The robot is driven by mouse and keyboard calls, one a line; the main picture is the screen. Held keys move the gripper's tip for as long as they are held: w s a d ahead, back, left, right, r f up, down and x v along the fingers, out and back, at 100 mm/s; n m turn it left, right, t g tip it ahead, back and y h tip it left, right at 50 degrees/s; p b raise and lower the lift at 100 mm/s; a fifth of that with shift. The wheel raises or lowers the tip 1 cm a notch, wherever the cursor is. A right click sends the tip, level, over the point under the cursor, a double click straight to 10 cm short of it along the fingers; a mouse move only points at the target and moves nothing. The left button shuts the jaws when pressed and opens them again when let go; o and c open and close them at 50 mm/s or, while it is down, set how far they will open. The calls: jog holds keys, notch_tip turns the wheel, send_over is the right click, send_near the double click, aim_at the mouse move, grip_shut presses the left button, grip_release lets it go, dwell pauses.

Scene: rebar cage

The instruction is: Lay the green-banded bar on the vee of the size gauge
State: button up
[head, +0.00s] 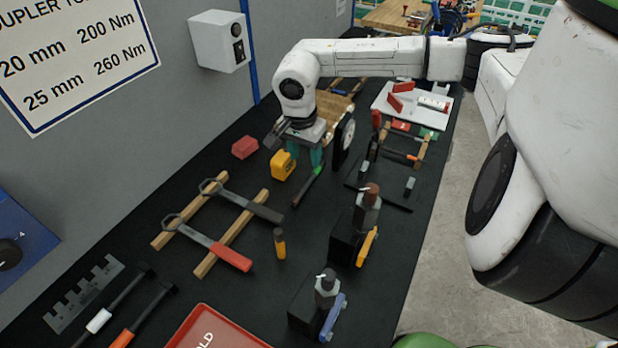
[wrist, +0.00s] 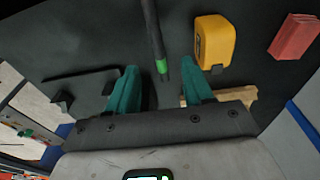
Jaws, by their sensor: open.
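The green-banded bar (head: 306,188) is a dark rod lying on the black bench top, its green band near the end under my gripper. In the wrist view the bar (wrist: 151,28) runs down from the top edge, with the band between the fingertips. My gripper (head: 309,160) has teal fingers and is open; in the wrist view the gripper (wrist: 160,67) has a finger on each side of the bar, with visible gaps. A white plate with angled red pieces (head: 412,112) stands at the back right; it may be the size gauge, but I cannot make out its vee clearly.
A yellow box (head: 283,166) lies close beside my gripper, with a red block (head: 244,147) farther left. Wrenches lie across wooden rails (head: 232,232) in front. Black fixtures (head: 347,242) stand at the right edge. A red tray (head: 213,330) is at the near edge.

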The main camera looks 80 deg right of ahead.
aim_at(309, 179)
jog(key=f, duration=0.3)
jog(key=shift+d+f, duration=0.1)
jog(key=shift+d, duration=0.1)
jog(key=shift+s+d+f+p, duration=0.15)
jog(key=shift+f+p, duration=0.45)
jog(key=shift+f, duration=0.75)
jog(key=shift+s+a+f+p, duration=0.15)
jog(key=shift+f+p, duration=0.45)
jog(key=shift+f, duration=0.75)
jog(key=shift+d, duration=0.1)
grip_shut()
